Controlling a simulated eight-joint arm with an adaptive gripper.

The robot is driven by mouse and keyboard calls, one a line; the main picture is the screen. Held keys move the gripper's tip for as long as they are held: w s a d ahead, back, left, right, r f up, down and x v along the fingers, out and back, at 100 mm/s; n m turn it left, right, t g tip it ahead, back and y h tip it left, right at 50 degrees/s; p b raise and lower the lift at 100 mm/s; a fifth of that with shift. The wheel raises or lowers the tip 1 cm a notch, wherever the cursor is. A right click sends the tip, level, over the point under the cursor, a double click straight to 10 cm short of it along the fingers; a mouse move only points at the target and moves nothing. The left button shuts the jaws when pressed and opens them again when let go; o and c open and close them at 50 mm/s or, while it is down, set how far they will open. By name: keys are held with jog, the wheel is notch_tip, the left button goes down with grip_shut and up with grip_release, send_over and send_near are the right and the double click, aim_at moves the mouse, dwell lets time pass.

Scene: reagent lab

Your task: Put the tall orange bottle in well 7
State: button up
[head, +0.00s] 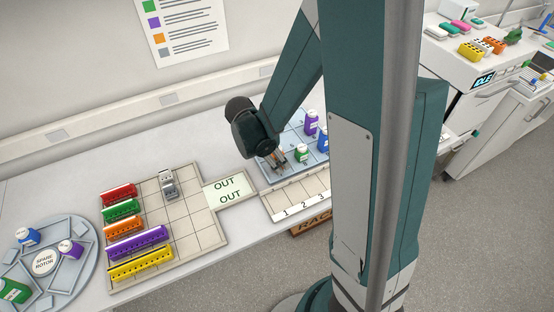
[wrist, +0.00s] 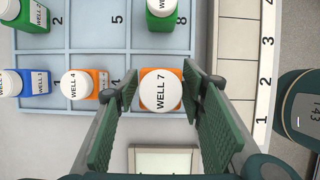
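The tall orange bottle (wrist: 143,107) has a white cap reading WELL 7 and stands upright in the middle of the wrist view. It is over the end cell of the blue-grey rack (wrist: 98,38), past the cell marked 4 and beside the cell marked 8. That cell's own number is hidden. My gripper (wrist: 160,84) has a fingertip close against each side of the bottle. Whether the bottle's base touches the rack is hidden. In the head view my gripper (head: 277,160) is low at the rack's near left corner.
A shorter orange WELL 4 bottle (wrist: 103,78), a blue WELL 1 bottle (wrist: 42,82) and a green bottle (wrist: 160,25) in cell 8 stand close by. A numbered strip (wrist: 259,85) borders the rack. The OUT pad (head: 229,188) is left of it.

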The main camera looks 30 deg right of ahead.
jog(key=shift+r, duration=0.2)
jog(key=p+v, duration=0.1)
jog(key=v, duration=1.1)
dwell(0.3)
dwell(0.7)
jog(key=s+a+r+m+t+y, duration=0.4)
jog(key=s+r+m+t, duration=0.3)
jog(key=s+r+m, duration=0.6)
jog(key=r+m, duration=0.2)
jog(key=m, duration=0.3)
jog(key=shift+s, duration=0.35)
jog(key=shift+f, duration=0.15)
dwell(0.5)
